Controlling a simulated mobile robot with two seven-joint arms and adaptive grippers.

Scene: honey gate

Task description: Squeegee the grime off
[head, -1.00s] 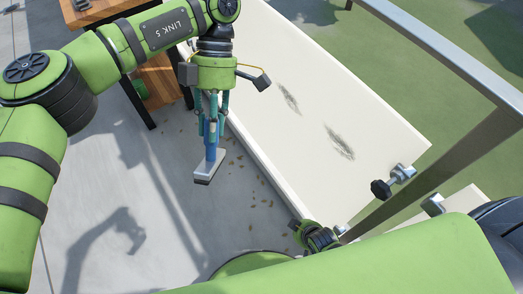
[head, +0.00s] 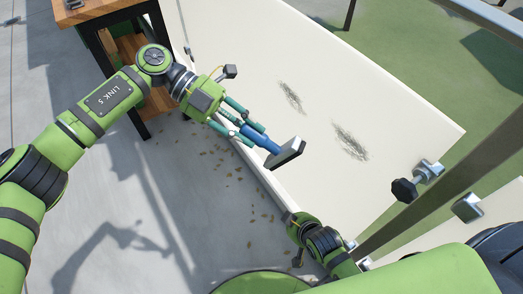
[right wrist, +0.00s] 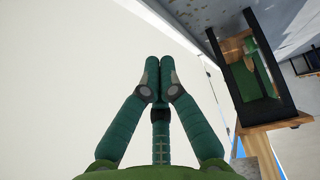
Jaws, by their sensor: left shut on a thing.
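My left gripper (head: 246,123) is shut on the blue handle of a squeegee (head: 262,138). The squeegee's pale, dark-edged head (head: 287,153) points to the lower right, over the lower part of a large white panel (head: 330,85). I cannot tell whether it touches the panel. Two dark grey grime patches lie on the panel, an upper one (head: 291,96) and a lower one (head: 350,142), both beyond the squeegee head. In the right wrist view my right gripper (right wrist: 160,65) has its fingers together with nothing visible between them.
A knob and clamp (head: 413,183) sit by the panel's right corner, near a metal rail (head: 440,165). A wooden table (head: 95,14) with dark legs stands at upper left. Brown bits lie on the grey floor (head: 180,215). Green ground is behind the panel.

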